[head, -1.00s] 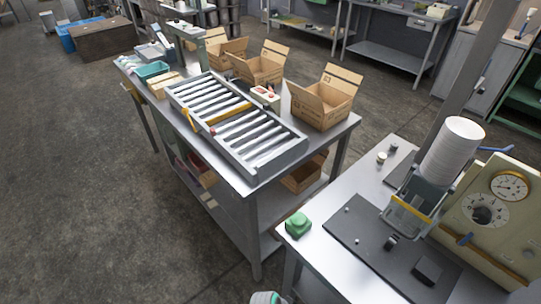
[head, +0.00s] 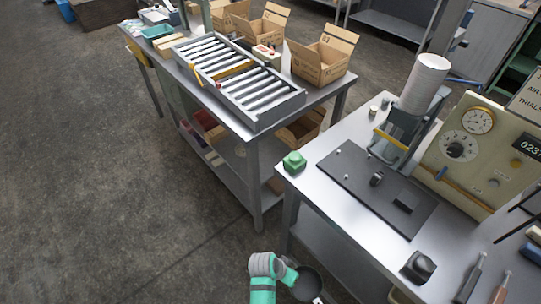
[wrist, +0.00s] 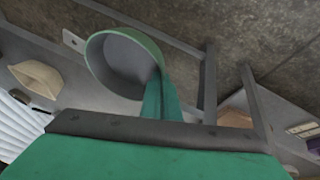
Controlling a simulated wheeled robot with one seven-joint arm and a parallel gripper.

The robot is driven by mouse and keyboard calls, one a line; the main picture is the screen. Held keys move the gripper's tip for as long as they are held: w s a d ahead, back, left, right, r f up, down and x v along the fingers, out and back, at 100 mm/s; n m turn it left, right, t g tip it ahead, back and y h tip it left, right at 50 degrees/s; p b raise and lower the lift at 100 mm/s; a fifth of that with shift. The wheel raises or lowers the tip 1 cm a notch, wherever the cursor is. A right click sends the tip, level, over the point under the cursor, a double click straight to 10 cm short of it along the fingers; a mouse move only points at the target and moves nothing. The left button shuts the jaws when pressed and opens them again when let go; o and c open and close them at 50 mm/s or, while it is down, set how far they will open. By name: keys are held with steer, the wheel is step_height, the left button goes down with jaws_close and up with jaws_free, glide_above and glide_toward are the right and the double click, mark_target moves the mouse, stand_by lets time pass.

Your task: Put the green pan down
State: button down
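The green pan (wrist: 124,62) shows in the wrist view with a green outer wall and a grey inside. My gripper (wrist: 163,98) is teal, and its fingers meet at the pan's right edge, shut on it. In the head view, the pan (head: 306,285) is a dark round shape low at the bottom edge, beside my teal and grey arm. It is held in the air over the floor, in front of the near workbench, apart from any surface. The pan's handle cannot be made out, and the fingertips are partly hidden.
A roller conveyor (head: 240,85) and open cartons (head: 322,62) fill the far table. The floor at left is clear.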

steer(key=w+a+r+n+t+y, duration=0.1)
steer(key=w+a+r+n+t, duration=0.1)
steer(key=w+a+r+n, duration=0.3)
steer(key=w+a+n, duration=0.1)
steer(key=w+a, duration=0.2)
steer(key=w, duration=0.2)
steer(key=shift+w+a+n+y, duration=0.2)
steer(key=shift+w+n+y, duration=0.1)
steer(key=shift+r, duration=0.1)
